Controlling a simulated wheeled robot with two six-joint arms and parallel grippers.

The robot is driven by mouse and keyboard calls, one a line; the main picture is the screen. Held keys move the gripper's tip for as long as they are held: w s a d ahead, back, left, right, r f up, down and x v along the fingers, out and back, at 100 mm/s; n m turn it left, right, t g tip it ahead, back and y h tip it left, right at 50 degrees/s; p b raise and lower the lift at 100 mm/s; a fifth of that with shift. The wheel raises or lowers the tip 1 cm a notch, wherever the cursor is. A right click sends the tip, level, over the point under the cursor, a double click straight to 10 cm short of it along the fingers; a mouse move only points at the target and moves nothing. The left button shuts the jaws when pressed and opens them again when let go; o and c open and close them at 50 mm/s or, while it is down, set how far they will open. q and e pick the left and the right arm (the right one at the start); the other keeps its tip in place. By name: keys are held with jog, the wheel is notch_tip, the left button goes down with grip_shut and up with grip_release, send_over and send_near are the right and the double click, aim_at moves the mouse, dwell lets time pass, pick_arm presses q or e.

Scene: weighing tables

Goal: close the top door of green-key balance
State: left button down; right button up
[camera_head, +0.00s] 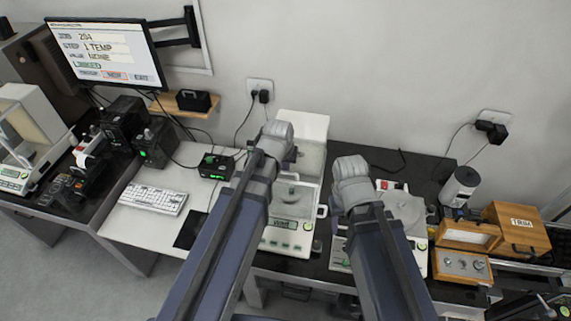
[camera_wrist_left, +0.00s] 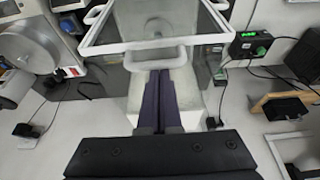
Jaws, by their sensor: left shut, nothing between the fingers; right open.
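The green-key balance (camera_head: 284,242) stands at the middle of the table, its green key (camera_head: 307,226) on the front. Its top door (camera_head: 304,124) is a pale panel reaching out behind the chamber toward the wall. In the left wrist view the chamber's top frame (camera_wrist_left: 84,46) looks open. The door's white handle (camera_wrist_left: 131,60) lies beside that frame. My left gripper (camera_wrist_left: 158,76) is shut and empty, its tips by the handle on its wall side. I cannot tell whether they touch. In the head view my left arm hides its fingers. My right gripper's fingers are hidden behind my right arm.
Another balance (camera_head: 416,255) stands to the right, partly behind my right arm. Wooden boxes (camera_head: 518,228) and a grey cylinder (camera_head: 459,187) are further right. A black box with a green display (camera_head: 213,166) and a keyboard (camera_head: 153,199) are to the left. The wall is close behind.

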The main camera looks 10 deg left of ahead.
pick_arm(q)
jog(key=shift+f, duration=0.15)
jog(key=shift+s, duration=0.1)
jog(key=shift+w+r, duration=0.25)
jog(key=shift+w, duration=0.35)
jog(key=shift+w+r+p, duration=0.25)
jog(key=shift+w+p, duration=0.1)
jog(key=shift+w, duration=0.85)
jog(key=shift+w+r+p, duration=0.2)
jog(key=shift+r+p, duration=0.35)
jog(key=shift+p, duration=0.05)
jog(key=p+v, duration=0.8)
jog(key=v, duration=0.1)
jog(key=shift+s, duration=0.15)
